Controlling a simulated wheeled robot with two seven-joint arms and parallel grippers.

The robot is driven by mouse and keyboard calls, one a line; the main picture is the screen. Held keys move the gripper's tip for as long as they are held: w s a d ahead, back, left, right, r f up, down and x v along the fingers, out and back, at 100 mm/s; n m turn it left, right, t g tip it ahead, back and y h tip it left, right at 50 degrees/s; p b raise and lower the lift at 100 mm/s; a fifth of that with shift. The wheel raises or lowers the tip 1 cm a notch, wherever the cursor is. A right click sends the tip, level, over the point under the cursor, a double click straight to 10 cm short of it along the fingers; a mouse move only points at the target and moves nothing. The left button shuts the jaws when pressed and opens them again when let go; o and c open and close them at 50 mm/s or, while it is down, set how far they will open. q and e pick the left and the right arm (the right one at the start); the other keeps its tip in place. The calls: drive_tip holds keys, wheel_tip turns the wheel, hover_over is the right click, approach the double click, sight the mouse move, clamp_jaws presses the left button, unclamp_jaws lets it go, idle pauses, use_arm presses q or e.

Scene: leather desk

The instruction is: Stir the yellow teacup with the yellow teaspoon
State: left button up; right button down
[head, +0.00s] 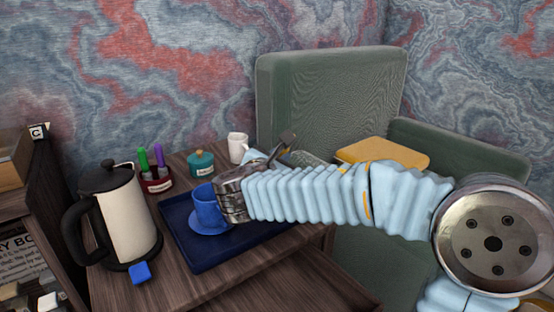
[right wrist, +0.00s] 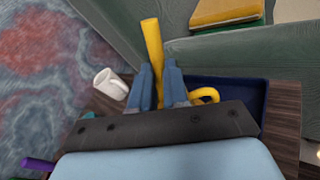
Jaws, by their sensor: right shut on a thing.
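My right gripper (right wrist: 159,75) is shut on the yellow teaspoon (right wrist: 152,42). The spoon's handle sticks up past the fingertips; its lower end is hidden behind the gripper. A yellow curved handle (right wrist: 207,94), seemingly the yellow teacup's, shows just right of the fingers in the right wrist view. The cup's body is hidden behind the gripper, so I cannot tell whether the spoon is inside it. In the head view my right arm reaches over the tray and hides the yellow cup and spoon. My left gripper is not in view.
A blue cup (head: 208,204) stands on a blue saucer (head: 209,228) on the navy tray (head: 203,262), close to my right wrist. A kettle (head: 128,220) stands left. A white mug (head: 238,146), teal pot (head: 201,164) and marker holder (head: 157,184) stand behind.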

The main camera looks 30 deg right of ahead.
drive_tip(key=shift+s+d+r+p, duration=0.15)
drive_tip(key=shift+d+r+p, duration=0.3)
drive_tip(key=shift+r, duration=0.45)
drive_tip(key=shift+s+d+r+p, duration=0.2)
drive_tip(key=shift+r+p, duration=0.5)
drive_tip(key=shift+r, duration=0.15)
drive_tip(key=shift+s+d+r+p, duration=0.15)
drive_tip(key=shift+d+r+p, duration=0.3)
drive_tip(key=shift+r, duration=0.45)
drive_tip(key=shift+a, duration=0.1)
wheel_tip(320, 180, up, 5)
drive_tip(key=p, duration=0.4)
